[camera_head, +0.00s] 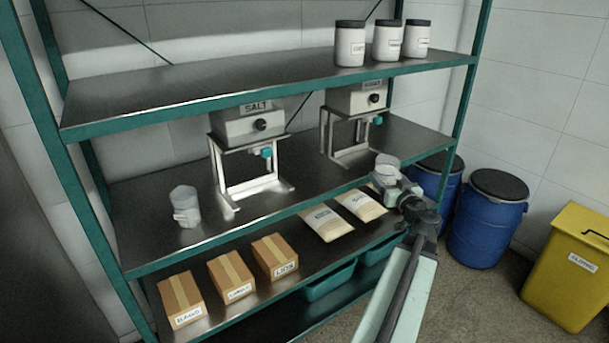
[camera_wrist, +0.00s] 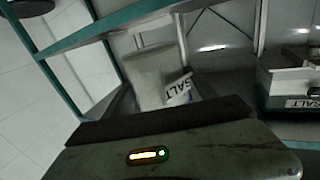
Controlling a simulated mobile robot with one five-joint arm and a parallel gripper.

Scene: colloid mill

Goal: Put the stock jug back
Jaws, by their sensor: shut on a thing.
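My gripper (camera_head: 390,181) is at the right end of the middle shelf and is shut on a pale, cup-like jug (camera_head: 387,163). In the wrist view the jug (camera_wrist: 150,74) stands up beyond the dark front edge of my gripper, with a white label on its side reading SALT. Its lower part is hidden by my gripper. A second translucent jug (camera_head: 185,206) stands upright on the left of the middle shelf; its label is too small to read. I cannot tell from the labels which one is the stock jug.
A SALT dispenser (camera_head: 248,124) and a second dispenser (camera_head: 357,98) stand on the middle shelf (camera_head: 140,228). Flat packets (camera_head: 327,222) and labelled boxes (camera_head: 231,279) lie below. Lidded jars (camera_head: 350,46) stand above. Blue drums (camera_head: 486,222) and a yellow bin (camera_head: 568,270) stand right.

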